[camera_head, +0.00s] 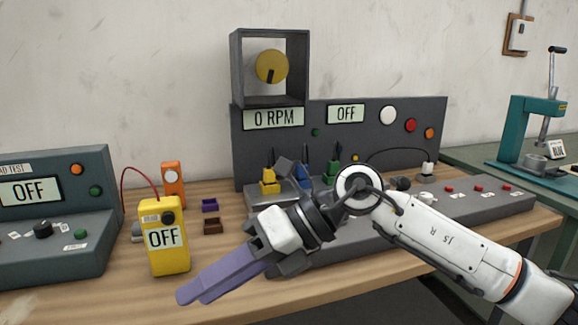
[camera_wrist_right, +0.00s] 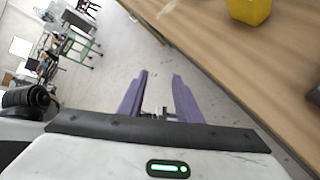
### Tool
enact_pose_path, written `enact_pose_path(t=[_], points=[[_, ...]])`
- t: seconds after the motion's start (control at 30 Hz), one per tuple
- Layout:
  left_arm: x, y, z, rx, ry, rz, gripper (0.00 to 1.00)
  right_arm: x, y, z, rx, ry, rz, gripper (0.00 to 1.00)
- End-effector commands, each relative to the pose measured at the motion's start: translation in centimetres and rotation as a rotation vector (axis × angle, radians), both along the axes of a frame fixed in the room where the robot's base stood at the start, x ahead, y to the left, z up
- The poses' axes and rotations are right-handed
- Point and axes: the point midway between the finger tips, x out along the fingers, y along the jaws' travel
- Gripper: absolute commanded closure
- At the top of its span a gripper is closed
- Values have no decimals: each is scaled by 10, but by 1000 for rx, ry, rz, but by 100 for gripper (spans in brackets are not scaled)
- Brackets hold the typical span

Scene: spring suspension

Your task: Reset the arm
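My right arm (camera_head: 450,240) comes in from the right in the head view. Its right gripper (camera_head: 192,296) has purple fingers pointing to the lower left, over the front part of the wooden table (camera_head: 120,290). In the right wrist view the two fingers of the gripper (camera_wrist_right: 160,75) stand apart with nothing between them, with floor seen past them. The gripper is in front of the yellow meter (camera_head: 168,255), which reads OFF. My left gripper is not in either view.
A dark console (camera_head: 330,165) reads 0 RPM and OFF, with a framed yellow dial (camera_head: 271,66) above. Another console (camera_head: 60,245) stands at left. Small purple (camera_head: 209,205) and brown (camera_head: 212,226) blocks lie between. A teal press (camera_head: 530,130) stands at right.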

Motion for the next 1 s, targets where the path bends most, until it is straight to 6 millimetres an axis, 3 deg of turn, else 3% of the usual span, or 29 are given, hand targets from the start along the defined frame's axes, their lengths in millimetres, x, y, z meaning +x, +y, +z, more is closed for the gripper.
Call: enact_pose_path(t=[0.1, 0.2, 0.33, 0.47, 0.57, 0.73, 0.87, 1.0], points=[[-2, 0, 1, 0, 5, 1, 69, -24, 27, 11, 270, 222, -33, 69], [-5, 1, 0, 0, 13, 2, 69, -27, 34, 27, 495, 421, -111, 69], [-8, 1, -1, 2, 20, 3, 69, -8, 21, 36, 755, 683, -273, 69], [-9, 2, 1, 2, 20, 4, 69, 25, -12, 18, 973, 951, -495, 69], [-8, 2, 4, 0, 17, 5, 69, 48, -47, -18, 1106, 1155, -703, 69], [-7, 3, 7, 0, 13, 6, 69, 61, -117, -120, 1250, 1489, -1111, 69], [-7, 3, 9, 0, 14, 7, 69, 39, -165, -204, 1284, 1698, -1419, 69], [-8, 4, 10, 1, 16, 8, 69, -13, -207, -289, 1260, 1891, -1739, 69]])
